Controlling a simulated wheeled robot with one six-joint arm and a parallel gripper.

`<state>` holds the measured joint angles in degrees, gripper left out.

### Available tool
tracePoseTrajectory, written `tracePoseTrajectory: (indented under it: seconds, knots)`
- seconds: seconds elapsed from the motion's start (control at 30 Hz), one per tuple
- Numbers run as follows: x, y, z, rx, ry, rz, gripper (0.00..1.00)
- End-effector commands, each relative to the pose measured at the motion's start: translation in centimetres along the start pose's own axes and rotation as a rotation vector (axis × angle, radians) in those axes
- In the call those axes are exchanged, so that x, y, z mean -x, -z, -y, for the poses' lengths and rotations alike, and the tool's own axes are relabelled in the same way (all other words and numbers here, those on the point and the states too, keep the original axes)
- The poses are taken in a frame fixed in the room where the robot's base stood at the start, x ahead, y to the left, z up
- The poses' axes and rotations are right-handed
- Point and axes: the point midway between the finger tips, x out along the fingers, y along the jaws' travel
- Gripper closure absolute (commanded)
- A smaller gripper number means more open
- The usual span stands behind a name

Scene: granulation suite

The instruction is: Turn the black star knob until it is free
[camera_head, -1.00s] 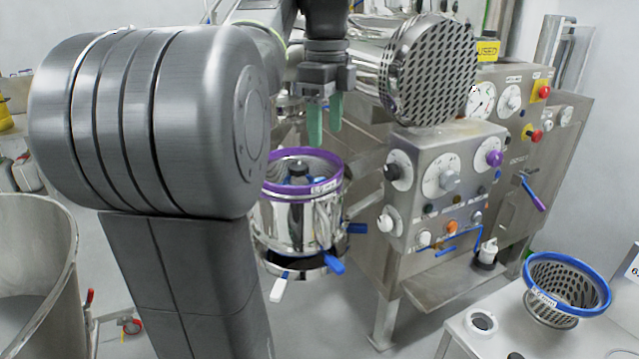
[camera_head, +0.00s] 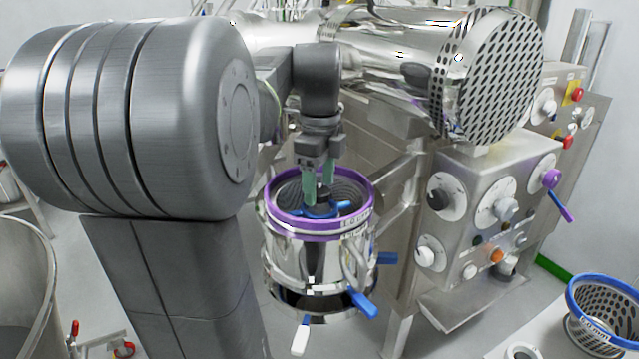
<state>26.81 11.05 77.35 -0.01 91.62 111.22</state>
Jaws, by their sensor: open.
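The black star knob (camera_head: 323,193) sits in the middle of the steel vessel with the purple rim (camera_head: 368,188). It is small and partly hidden by my fingers. Blue arms (camera_head: 322,211) spread out just below it. My gripper (camera_head: 318,190) points down into the vessel mouth with its green fingers apart. The fingertips are at the knob, one in front to the left and one behind. I cannot tell whether they touch it.
Blue handles (camera_head: 364,304) and a white handle (camera_head: 300,340) stick out from the vessel's lower part. A steel control panel (camera_head: 470,255) with dials stands to the right, below a perforated drum end (camera_head: 497,75). A blue-rimmed perforated basket (camera_head: 600,318) is at lower right.

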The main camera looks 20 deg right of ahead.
Motion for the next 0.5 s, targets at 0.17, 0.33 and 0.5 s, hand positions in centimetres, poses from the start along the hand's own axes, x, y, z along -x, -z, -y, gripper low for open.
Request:
tracePoseTrajectory:
  seconds: [0.17,0.33,0.5]
  knots:
    - [-0.69,0.01,-0.03,0.000,0.000,0.000,0.36]
    - [-0.71,0.00,-0.02,0.000,0.000,0.000,0.36]
    - [-0.69,0.00,-0.01,0.000,0.000,0.000,0.62]
